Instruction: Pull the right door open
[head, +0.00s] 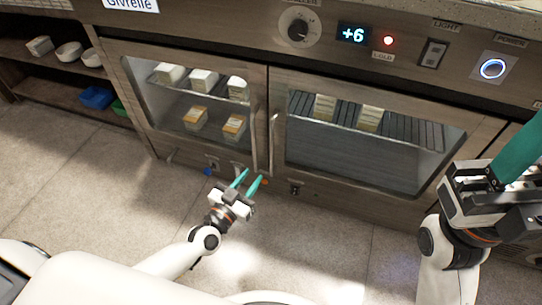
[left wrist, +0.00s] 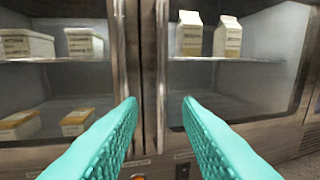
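The right door (head: 345,160) of the cabinet is shut, with a glass pane in a brown frame. Its upright bar handle (head: 272,142) is at its left edge, beside the left door's handle (head: 253,142). My left gripper (head: 247,183) is open and empty, with teal fingers pointing at the cabinet, low in front of the handles. In the left wrist view, the right door's handle (left wrist: 161,75) appears between the two fingertips; contact is not visible. My right gripper (head: 512,160) is at the right edge, partly cut off, away from the door.
The left door (head: 200,145) is shut, with white tubs and boxes inside. Cartons (head: 369,118) stand behind the right door. A panel above has a knob (head: 298,27) and a lit display (head: 353,34). An open shelf (head: 60,95) is at left. Floor in front is clear.

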